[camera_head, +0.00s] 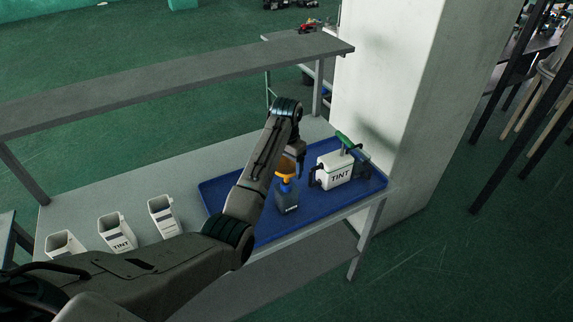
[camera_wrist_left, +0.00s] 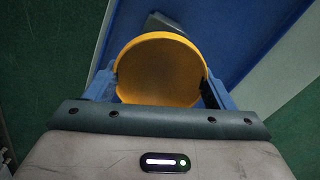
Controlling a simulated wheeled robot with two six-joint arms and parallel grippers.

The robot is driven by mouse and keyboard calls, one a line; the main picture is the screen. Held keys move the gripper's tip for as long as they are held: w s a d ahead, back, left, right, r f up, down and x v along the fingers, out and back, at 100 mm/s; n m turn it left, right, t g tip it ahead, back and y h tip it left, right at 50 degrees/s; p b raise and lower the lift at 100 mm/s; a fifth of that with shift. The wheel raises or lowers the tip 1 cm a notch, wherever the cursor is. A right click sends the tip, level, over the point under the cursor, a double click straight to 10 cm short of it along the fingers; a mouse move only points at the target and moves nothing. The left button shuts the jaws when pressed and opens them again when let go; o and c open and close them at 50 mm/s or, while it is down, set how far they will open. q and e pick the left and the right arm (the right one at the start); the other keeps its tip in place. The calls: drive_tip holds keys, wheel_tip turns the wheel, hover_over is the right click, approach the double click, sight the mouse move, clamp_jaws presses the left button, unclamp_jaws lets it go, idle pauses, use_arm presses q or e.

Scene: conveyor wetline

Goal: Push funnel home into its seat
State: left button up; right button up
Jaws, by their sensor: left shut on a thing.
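The orange-yellow funnel (camera_head: 285,175) is in the grip of my left gripper (camera_head: 287,178), directly above a dark bottle (camera_head: 287,202) on the blue tray. In the left wrist view the wide round mouth of the funnel (camera_wrist_left: 160,68) faces the camera, between the two blue fingers of the left gripper (camera_wrist_left: 160,88). A grey corner (camera_wrist_left: 172,27), perhaps of the bottle, shows behind it. The funnel's spout and the bottle's neck are hidden, so I cannot tell how deep the funnel sits. My right gripper is not in view.
Several white open jugs (camera_head: 116,234) stand on the table to the left. A grey shelf (camera_head: 170,85) runs behind; a pale pillar (camera_head: 385,90) stands behind right.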

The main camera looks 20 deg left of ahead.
sight(286, 172)
use_arm(q)
drive_tip(key=shift+f, duration=1.55)
